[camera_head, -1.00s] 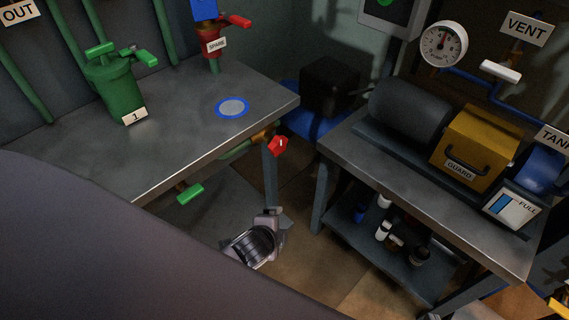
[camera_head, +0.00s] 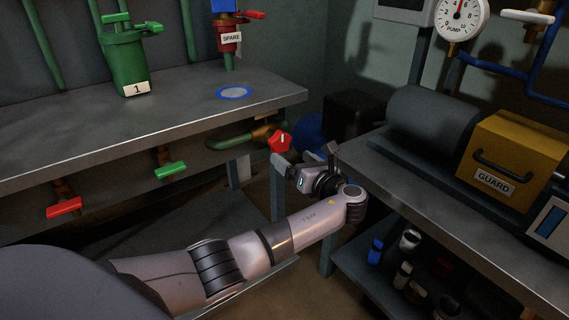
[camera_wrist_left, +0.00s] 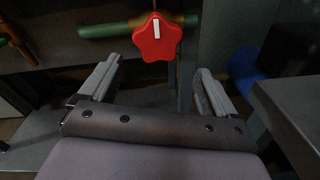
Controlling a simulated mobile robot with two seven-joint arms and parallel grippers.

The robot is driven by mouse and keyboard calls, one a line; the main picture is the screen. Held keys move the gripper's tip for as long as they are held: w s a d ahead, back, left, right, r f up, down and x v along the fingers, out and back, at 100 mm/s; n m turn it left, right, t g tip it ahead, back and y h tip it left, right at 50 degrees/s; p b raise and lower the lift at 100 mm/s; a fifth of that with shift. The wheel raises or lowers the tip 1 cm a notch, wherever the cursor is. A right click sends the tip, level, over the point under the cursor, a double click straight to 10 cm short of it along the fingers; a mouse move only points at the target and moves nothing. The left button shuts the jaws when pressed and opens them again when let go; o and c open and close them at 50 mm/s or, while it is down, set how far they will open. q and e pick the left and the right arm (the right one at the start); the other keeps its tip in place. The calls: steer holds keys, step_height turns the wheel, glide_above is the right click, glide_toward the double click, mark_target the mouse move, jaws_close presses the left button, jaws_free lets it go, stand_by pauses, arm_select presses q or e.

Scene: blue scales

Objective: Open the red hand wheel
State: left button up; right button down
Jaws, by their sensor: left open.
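The red hand wheel (camera_head: 280,142) sits at the end of a green pipe under the front edge of the left bench. It is star-shaped with a white mark. In the left wrist view the wheel (camera_wrist_left: 158,38) faces the camera, its white mark pointing upward. My left gripper (camera_head: 308,165) is just below and to the right of the wheel in the head view. In the wrist view its two fingers (camera_wrist_left: 155,88) are spread wide, with nothing between them; the wheel appears beyond and above the gap, apart from both fingers. My right gripper is not in view.
The left bench (camera_head: 150,113) overhangs a green lever (camera_head: 170,170) and a red lever (camera_head: 64,208). The right bench (camera_head: 437,204) stands close to my left gripper, carrying a yellow guard box (camera_head: 513,150). Bottles stand on its lower shelf.

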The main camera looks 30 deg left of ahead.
mark_target(282, 146)
arm_select(q)
steer(key=shift+w+a+r+g+y, duration=0.15)
steer(key=shift+r+g+y, duration=0.2)
steer(key=shift+r, duration=0.2)
steer(key=b+x, duration=0.2)
steer(key=x, duration=0.3)
steer(key=shift+a+b, duration=0.35)
steer(key=shift+a, duration=0.05)
steer(key=shift+w+a+r, duration=0.1)
steer(key=shift+w+a, duration=0.2)
steer(key=shift+a, duration=0.25)
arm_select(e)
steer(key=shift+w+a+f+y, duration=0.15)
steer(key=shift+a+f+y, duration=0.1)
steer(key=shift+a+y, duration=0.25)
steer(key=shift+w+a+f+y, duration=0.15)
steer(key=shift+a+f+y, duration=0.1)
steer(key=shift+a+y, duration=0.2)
arm_select(q)
steer(key=c, duration=1)
steer(key=shift+o, duration=0.2)
